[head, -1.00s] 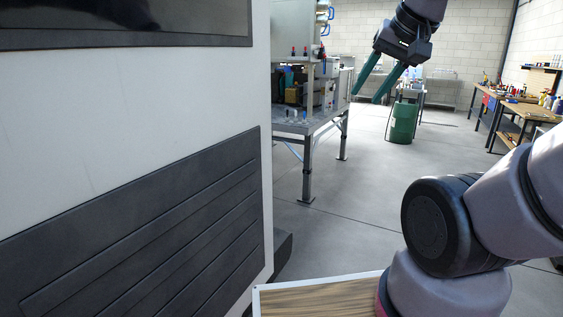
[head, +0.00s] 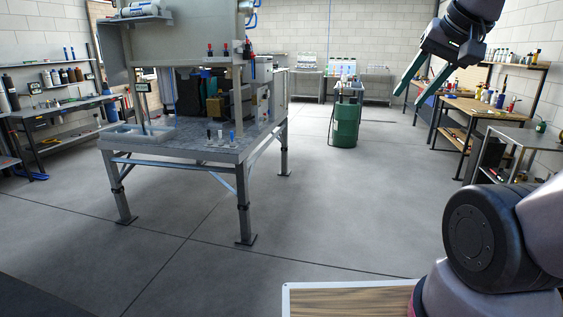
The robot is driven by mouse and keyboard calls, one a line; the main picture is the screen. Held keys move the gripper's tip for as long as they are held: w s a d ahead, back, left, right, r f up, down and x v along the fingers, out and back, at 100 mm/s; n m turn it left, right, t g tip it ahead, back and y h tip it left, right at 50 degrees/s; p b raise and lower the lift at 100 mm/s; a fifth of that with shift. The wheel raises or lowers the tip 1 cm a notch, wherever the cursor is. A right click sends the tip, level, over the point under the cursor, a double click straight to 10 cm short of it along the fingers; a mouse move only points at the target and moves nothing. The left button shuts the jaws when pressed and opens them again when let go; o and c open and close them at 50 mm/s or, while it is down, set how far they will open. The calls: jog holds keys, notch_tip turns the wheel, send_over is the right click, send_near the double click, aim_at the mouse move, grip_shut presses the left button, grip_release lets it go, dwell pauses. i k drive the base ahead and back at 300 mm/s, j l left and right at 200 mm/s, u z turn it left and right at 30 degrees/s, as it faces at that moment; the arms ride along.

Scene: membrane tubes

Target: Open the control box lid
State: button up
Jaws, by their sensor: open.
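My gripper (head: 409,98) is at the upper right of the head view. Its two green fingers are apart, with nothing between them, and point down and to the left. It hangs in the air, well to the right of a metal workbench (head: 200,152). A large grey cabinet (head: 198,38) sits on the upper part of this bench. Smaller grey boxes (head: 262,98) stand at the bench's right end, beneath and beside the cabinet. I cannot tell which of these is the control box, and no lid can be made out at this distance.
Clear grey floor (head: 330,215) lies before the bench and to its right. A green barrel (head: 346,127) stands further back. A wooden worktable (head: 480,108) lines the right wall, and shelves and a side bench (head: 65,112) line the left. A white-edged wooden board (head: 345,301) is at the bottom.

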aim_at(259, 59)
jog(key=i, duration=2.2)
jog(key=i+u, duration=0.1)
jog(key=i, duration=0.35)
jog(key=i+l+u, duration=0.15)
jog(key=i, duration=0.35)
jog(key=i+l+u, duration=0.1)
jog(key=i, duration=0.35)
jog(key=i+l+u, duration=0.15)
jog(key=i, duration=0.3)
